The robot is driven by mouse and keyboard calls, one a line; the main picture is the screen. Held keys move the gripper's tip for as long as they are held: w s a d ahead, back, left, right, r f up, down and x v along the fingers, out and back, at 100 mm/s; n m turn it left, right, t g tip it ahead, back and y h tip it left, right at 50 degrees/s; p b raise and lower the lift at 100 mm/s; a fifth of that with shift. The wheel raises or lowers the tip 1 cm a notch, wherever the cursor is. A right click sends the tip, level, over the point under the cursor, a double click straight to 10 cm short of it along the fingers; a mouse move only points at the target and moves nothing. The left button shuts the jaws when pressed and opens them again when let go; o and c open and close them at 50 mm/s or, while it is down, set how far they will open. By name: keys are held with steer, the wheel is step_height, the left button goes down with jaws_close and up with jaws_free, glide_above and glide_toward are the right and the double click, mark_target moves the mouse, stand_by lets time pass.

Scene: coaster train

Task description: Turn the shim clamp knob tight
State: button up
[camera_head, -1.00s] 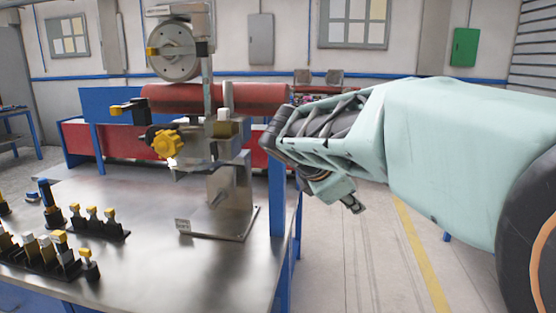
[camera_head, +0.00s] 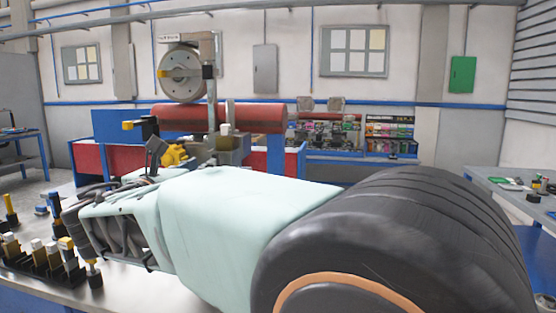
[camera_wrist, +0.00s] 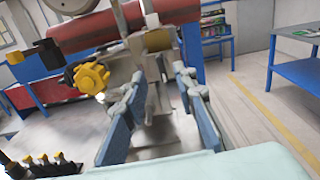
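The yellow lobed knob (camera_head: 176,155) sits on the left side of the grey metal fixture (camera_head: 225,148) on the bench, partly hidden behind my arm in the head view. In the wrist view the knob (camera_wrist: 90,78) shows whole, to the left of my left finger and apart from it. My gripper (camera_wrist: 160,86) is open, with two blue-grey fingers spread and nothing between them. The fixture's grey base and post stand beyond the gap between the fingers.
Black holders with yellow- and white-topped pieces (camera_head: 45,258) stand at the bench's left front, close to my arm. A red roller (camera_head: 255,116) lies behind the fixture. A black-handled part (camera_wrist: 48,52) juts out above left of the knob. Another blue table (camera_wrist: 298,72) stands right.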

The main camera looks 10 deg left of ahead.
steer(key=w, duration=0.6)
steer(key=shift+d, duration=0.25)
steer(key=shift+c, duration=0.4)
jaws_close()
